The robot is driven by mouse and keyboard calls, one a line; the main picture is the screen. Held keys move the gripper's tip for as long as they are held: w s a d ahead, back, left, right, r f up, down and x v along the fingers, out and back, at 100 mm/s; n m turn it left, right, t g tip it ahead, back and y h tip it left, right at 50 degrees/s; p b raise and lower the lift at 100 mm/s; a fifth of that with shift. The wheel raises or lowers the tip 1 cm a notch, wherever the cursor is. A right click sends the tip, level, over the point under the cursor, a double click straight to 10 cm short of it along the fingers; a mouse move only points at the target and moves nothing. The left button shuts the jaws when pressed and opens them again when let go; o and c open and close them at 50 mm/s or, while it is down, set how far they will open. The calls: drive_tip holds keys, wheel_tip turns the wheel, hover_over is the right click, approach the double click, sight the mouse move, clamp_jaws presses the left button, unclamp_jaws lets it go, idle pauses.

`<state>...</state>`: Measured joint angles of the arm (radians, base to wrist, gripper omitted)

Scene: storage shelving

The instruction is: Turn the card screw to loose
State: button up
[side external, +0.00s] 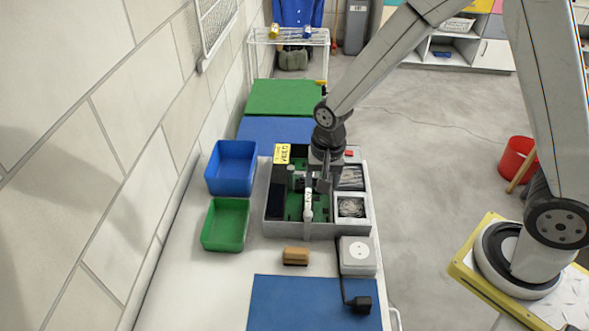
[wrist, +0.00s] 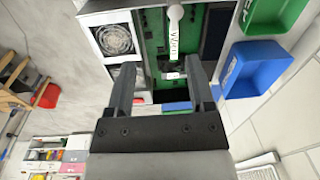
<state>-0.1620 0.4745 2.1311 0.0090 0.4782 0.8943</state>
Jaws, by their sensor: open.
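A grey open case (side external: 290,229) stands on the bench with a green board (side external: 294,207) inside; the board also shows in the wrist view (wrist: 152,25). A pale bar with a round end and a lettered label (side external: 308,203) lies over the board, and it shows between my fingers in the wrist view (wrist: 175,42). My gripper (side external: 318,188) points down over the case. In the wrist view my gripper (wrist: 158,75) has its two fingers apart, with nothing clearly held between them. I cannot make out the card screw or its position.
A blue bin (side external: 231,167) and a green bin (side external: 226,224) stand left of the case. A brown block (side external: 295,256), a white socket box (side external: 357,254) and a blue mat (side external: 300,305) lie in front.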

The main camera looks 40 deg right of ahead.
sight(308, 213)
drive_tip(key=shift+w+a+f+m, duration=0.45)
drive_tip(key=shift+a+f+m, duration=0.15)
drive_tip(key=shift+f, duration=0.1)
drive_tip(key=shift+w+a+f+m, duration=0.45)
drive_tip(key=shift+f+m, duration=0.15)
drive_tip(key=shift+f, duration=0.05)
drive_tip(key=shift+f, duration=0.15)
drive_tip(key=shift+f, duration=3.75)
drive_tip(key=shift+c, duration=0.3)
clamp_jaws()
